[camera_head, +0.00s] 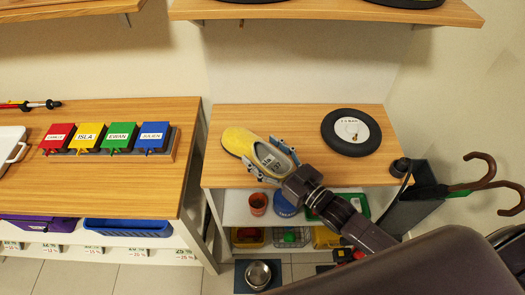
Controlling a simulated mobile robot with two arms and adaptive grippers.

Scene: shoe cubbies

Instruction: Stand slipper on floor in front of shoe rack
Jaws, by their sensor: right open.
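A yellow slipper (237,141) with a grey inside lies on the wooden top of the rack (295,115), its toe towards the upper left. My right gripper (265,157) is at the slipper's heel end, with one finger on each side of it. The fingers are open; whether they touch the slipper cannot be told. The gripper hides part of the heel. The lower shelf (235,209) holds several small items. Only a little floor (222,282) shows at the bottom. My left gripper is not in view.
A black disc with a white label (352,130) lies right of the slipper. A bench (100,175) with several coloured boxes (90,136) stands left. A metal bowl (258,274) sits on a dark mat below. Umbrella handles (480,170) stick out at right.

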